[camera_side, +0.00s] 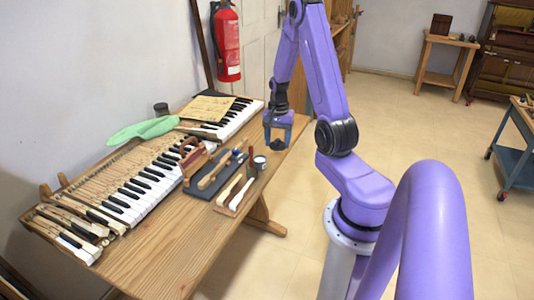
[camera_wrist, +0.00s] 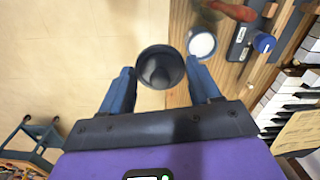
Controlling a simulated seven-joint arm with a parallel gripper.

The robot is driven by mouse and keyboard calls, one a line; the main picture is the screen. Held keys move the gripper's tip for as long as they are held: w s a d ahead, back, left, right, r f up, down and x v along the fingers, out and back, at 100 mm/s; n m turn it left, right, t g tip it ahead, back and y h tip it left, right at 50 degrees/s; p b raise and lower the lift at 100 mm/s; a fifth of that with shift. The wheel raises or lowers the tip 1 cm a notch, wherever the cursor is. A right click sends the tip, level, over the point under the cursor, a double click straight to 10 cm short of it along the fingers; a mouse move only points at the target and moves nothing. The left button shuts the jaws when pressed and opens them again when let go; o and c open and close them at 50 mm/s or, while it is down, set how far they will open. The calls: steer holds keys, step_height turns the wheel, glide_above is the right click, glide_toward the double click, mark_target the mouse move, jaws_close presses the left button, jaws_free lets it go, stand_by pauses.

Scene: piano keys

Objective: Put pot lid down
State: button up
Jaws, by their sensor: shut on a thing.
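A dark round pot lid (camera_wrist: 161,67) is held between the two blue fingers of my gripper (camera_wrist: 160,76) in the wrist view. It shows as a small dark shape (camera_side: 278,144) under my gripper (camera_side: 278,134) in the side view. The gripper is shut on it and holds it up near the table's right edge. In the wrist view the lid overlaps both the floor and the table edge. A small open pot with white contents (camera_wrist: 201,44) stands on the table beside the right finger. The pot also shows in the side view (camera_side: 260,162).
The wooden table (camera_side: 160,258) bears keyboards (camera_side: 133,196), a dark tool tray (camera_side: 203,190) and hand tools, left of my gripper. Bare wood shows along the table's front and right edge.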

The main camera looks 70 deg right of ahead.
steer(key=w+d+f, duration=0.6)
steer(key=f, duration=0.1)
steer(key=shift+w, duration=0.25)
steer(key=shift+w+d+f, duration=0.4)
steer(key=shift+f, duration=1.7)
steer(key=shift+f, duration=0.15)
steer(key=o, duration=1)
